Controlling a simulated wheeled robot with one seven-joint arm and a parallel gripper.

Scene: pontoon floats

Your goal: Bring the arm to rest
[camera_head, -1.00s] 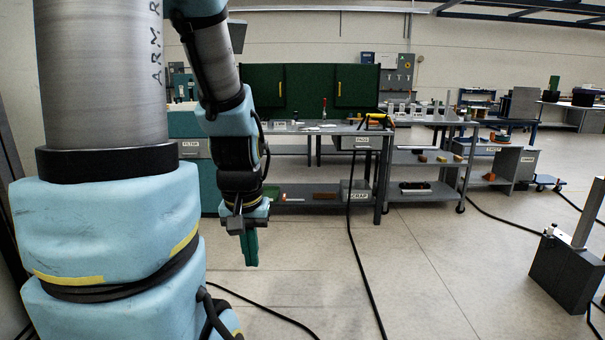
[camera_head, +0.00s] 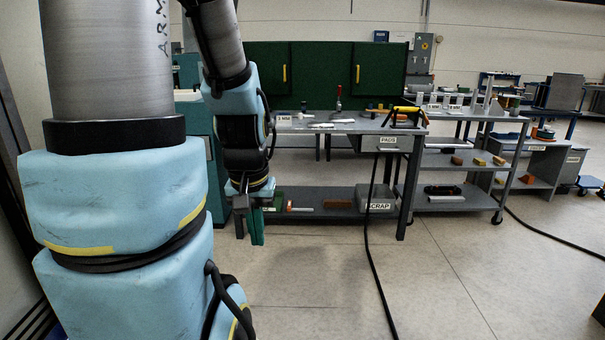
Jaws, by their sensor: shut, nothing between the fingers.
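My gripper (camera_head: 257,228) hangs at the end of my arm, pointing down, with its green fingers shut and nothing between them. My arm (camera_head: 238,130) wears blue padding and bends down at the left of the view. The gripper shows in front of the lower shelf of a workbench (camera_head: 330,128), apart from it as far as I can tell. Floor shows below the fingertips.
The workbench carries a yellow-handled tool (camera_head: 405,112) and a red-handled clamp (camera_head: 339,97). A scrap bin (camera_head: 378,198) sits on its lower shelf. A grey shelf cart (camera_head: 465,160) stands to the right. A black cable (camera_head: 374,260) crosses the otherwise open floor.

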